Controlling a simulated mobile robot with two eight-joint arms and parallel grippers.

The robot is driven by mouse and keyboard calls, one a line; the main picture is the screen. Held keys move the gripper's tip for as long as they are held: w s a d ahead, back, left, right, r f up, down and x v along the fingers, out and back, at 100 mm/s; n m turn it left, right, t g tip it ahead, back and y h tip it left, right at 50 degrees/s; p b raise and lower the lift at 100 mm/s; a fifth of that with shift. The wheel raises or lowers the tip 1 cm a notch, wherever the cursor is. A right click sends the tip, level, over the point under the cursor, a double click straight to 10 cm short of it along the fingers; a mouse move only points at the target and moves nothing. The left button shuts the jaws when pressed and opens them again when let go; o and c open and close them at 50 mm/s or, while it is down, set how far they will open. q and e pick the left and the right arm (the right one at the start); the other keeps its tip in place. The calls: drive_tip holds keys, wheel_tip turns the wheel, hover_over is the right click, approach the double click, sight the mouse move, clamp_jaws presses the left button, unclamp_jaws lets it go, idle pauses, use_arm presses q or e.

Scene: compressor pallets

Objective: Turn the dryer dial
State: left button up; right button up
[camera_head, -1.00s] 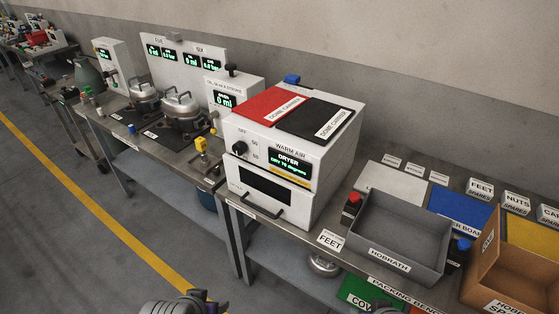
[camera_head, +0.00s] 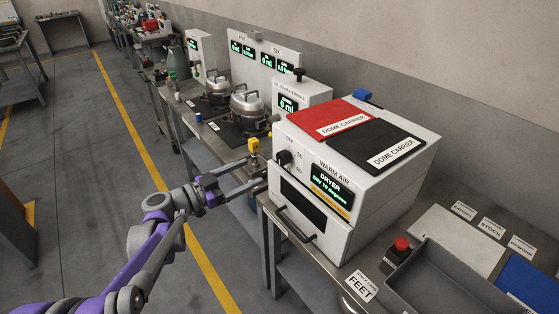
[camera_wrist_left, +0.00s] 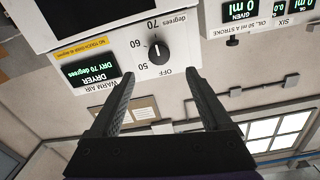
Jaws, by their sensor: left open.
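The white dryer (camera_head: 330,235) stands on the bench in the head view. Its black dial (camera_head: 284,157) is on the front panel, left of a lit display reading "DRY 70 degrees". My left gripper (camera_head: 256,172) comes in from the left, open and empty, just short of the dial. In the left wrist view the panel appears upside down. There the dial (camera_wrist_left: 158,52) lies beyond the gap between the open fingers (camera_wrist_left: 160,80), apart from both. Marks OFF, 50, 60 and 70 surround it; its exact setting is hard to read. My right gripper is not in view.
A drawer handle (camera_head: 295,224) sticks out below the dial. A small yellow item (camera_head: 253,146) stands on the bench left of the dryer. Dome carriers (camera_head: 345,117) lie on the dryer's top. A grey bin (camera_head: 450,285) and red button (camera_head: 402,244) are at right.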

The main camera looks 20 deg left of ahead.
sight(280, 160)
use_arm(q)
drive_tip(key=p+x, duration=0.1)
drive_tip(key=x, duration=0.9)
drive_tip(key=shift+d, duration=0.15)
drive_tip(key=shift+c, duration=0.2)
clamp_jaws()
